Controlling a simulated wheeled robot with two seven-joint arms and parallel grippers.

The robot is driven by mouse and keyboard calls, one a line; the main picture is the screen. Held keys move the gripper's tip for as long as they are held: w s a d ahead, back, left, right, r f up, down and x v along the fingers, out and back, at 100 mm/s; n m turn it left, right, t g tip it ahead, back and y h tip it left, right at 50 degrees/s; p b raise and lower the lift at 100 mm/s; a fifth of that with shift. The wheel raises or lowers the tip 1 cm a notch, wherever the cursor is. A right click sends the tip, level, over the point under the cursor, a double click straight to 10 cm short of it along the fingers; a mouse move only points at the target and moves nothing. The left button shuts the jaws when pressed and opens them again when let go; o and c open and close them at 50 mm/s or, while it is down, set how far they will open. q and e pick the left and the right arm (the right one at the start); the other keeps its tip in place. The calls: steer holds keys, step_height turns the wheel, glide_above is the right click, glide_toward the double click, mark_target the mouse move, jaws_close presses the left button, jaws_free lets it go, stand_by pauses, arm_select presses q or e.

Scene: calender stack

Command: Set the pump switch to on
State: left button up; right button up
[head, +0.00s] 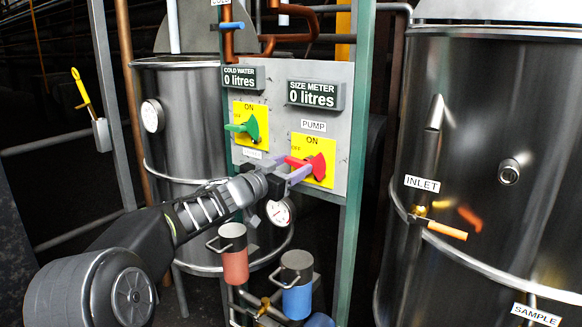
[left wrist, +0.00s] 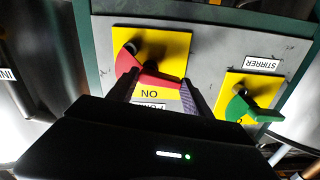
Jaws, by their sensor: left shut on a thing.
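The pump switch (head: 316,168) is a red handle on a yellow plate under the PUMP label (head: 313,126). Its handle points left and slightly up, toward the OFF side, and ON is printed above it. My left gripper (head: 294,174) is at this handle, its fingers partly covering the plate's lower left. In the left wrist view, which is upside down, the red handle (left wrist: 158,80) lies between the two fingers of the left gripper (left wrist: 160,92), which is shut on it. My right gripper is not in view.
A green switch (head: 246,127) on another yellow plate is up and left on the same grey panel. Steel tanks (head: 500,130) stand on both sides, the right one with an orange-handled tap (head: 447,231).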

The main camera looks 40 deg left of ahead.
arm_select(q)
steer(key=m, duration=0.4)
steer(key=shift+d+r, duration=0.1)
steer(key=shift+r, duration=0.25)
steer(key=m, duration=0.4)
steer(key=shift+d+r+b, duration=0.15)
steer(key=shift+d+b, duration=0.05)
steer(key=shift+b, duration=0.2)
steer(key=shift+d+r+m+b, duration=0.15)
steer(key=shift+m+b, duration=0.3)
steer(key=shift+m, duration=0.95)
steer(key=shift+d+m+b, duration=0.25)
steer(key=shift+m+b, duration=0.2)
steer(key=shift+m, duration=0.95)
steer(key=shift+d+r+m+b, duration=0.15)
steer(key=shift+m+b, duration=0.3)
steer(key=shift+m, duration=0.95)
steer(key=o, duration=1.4)
steer(key=shift+c, duration=0.2)
